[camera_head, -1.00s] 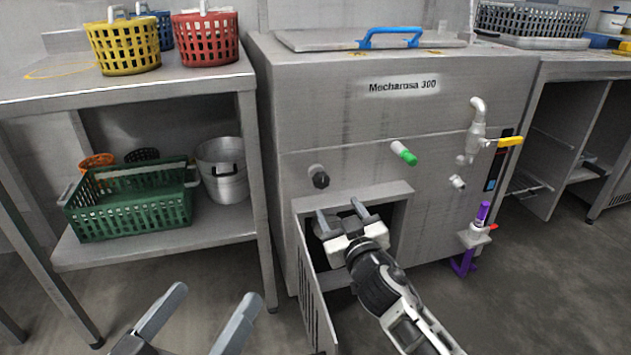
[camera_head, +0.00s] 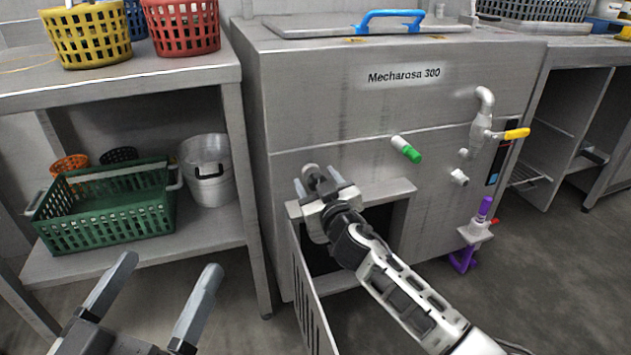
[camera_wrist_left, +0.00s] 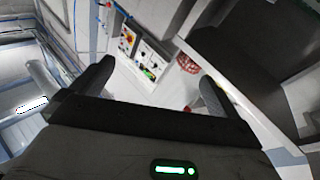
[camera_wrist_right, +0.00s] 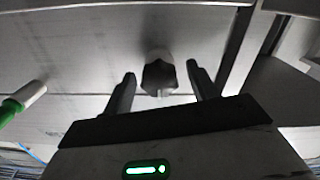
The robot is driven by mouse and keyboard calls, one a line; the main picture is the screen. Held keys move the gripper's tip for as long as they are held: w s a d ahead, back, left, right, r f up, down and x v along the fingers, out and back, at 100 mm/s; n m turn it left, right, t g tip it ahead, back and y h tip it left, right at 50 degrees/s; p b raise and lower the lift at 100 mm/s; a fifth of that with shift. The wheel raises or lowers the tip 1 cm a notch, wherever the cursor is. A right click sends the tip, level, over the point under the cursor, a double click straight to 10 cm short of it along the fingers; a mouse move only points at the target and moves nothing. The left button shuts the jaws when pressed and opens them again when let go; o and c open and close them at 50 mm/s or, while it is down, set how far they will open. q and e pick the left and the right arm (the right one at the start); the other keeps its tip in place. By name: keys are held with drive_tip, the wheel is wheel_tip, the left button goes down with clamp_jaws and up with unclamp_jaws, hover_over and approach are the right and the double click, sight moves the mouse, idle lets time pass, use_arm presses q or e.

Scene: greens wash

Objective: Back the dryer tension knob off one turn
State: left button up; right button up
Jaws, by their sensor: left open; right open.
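The dark lobed knob (camera_wrist_right: 160,76) shows in the right wrist view, on the steel front of the machine. My right gripper (camera_wrist_right: 163,84) is open, with the knob framed between its fingertips; I cannot tell whether the fingers touch it. In the head view, my right gripper (camera_head: 318,183) is at the knob's place just above the open hatch, and it hides most of the knob. The machine (camera_head: 340,110) is labelled Mecharosa 300. My left gripper (camera_head: 152,292) is open and empty at the lower left, away from the machine; its fingers also show in the left wrist view (camera_wrist_left: 150,88).
The hatch door (camera_head: 312,300) hangs open below my right gripper. A green-tipped handle (camera_head: 407,150) and a yellow-handled tap (camera_head: 515,134) stick out to the right. A shelf at left holds a green crate (camera_head: 105,207) and a steel pot (camera_head: 208,172).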

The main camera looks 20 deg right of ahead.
drive_tip(key=c, duration=1)
